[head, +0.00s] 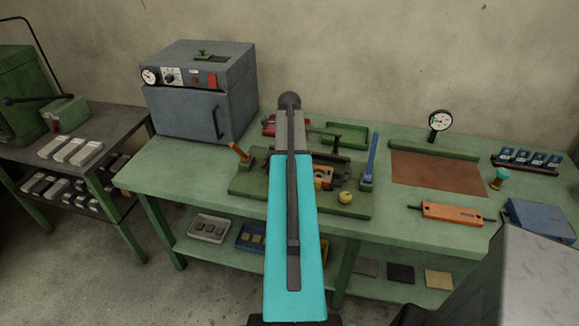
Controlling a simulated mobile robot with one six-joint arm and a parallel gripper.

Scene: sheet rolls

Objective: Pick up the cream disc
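I cannot make out a cream disc for certain anywhere in the head view. A small round pale-yellow piece (345,197) sits at the front right of a green base plate on the bench, just right of my arm. My arm, with a cyan link, rises through the middle of the view and hides part of the bench and base plate. My gripper's fingers do not show, so I cannot see what they hold.
The green bench (160,170) carries a grey oven (205,95), a brown mat (437,173), a dial gauge (440,121), an orange tool (452,212) and a blue box (542,220). A blue upright lever (371,158) stands near the yellow piece. Trays lie on the lower shelf.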

